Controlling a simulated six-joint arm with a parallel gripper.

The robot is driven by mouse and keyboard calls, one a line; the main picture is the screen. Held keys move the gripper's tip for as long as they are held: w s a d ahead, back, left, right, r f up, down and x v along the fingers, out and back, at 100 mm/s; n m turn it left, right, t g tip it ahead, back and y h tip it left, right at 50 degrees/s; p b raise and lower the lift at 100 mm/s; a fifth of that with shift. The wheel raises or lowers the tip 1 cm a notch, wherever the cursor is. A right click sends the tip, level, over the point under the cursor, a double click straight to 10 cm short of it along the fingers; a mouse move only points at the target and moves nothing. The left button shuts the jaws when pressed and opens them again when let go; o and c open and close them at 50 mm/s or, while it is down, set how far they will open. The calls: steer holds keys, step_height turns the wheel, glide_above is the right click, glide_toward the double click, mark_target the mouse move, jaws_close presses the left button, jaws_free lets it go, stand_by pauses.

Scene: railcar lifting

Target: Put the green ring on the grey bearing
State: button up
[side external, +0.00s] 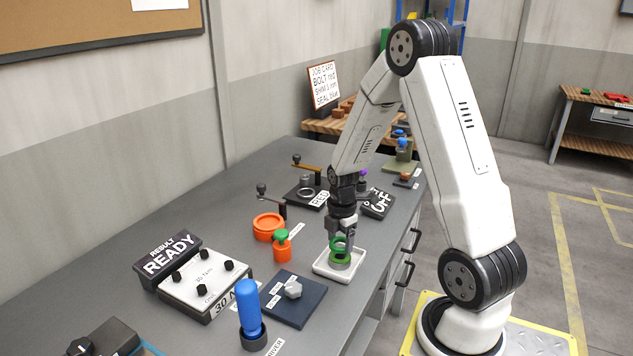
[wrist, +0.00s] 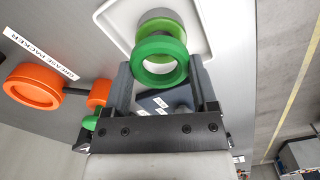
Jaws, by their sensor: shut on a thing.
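The green ring (wrist: 160,41) is between my gripper's fingers (wrist: 160,64) in the wrist view, and my gripper is shut on it. In the side external view the green ring (side external: 341,241) is at the fingertips of my gripper (side external: 342,236), over the white tray. The grey bearing (side external: 340,265) sits in the tray (side external: 318,268), below the ring. In the wrist view the bearing (wrist: 155,13) shows just beyond the ring. Whether the ring touches the bearing is unclear.
An orange ring-shaped grease packer (side external: 268,227) and an orange part with a green top (side external: 282,247) stand left of the tray. A dark mat (side external: 302,310) with a light nut-like part and a blue-handled driver (side external: 249,308) are nearer the camera. Bench edge is close on the right.

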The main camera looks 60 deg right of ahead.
mark_target(340, 243)
steer(key=shift+f, duration=1.25)
steer(key=shift+f, duration=0.2)
steer(key=o, duration=1.1)
steer(key=shift+r, duration=0.2)
step_height(340, 243, up, 12)
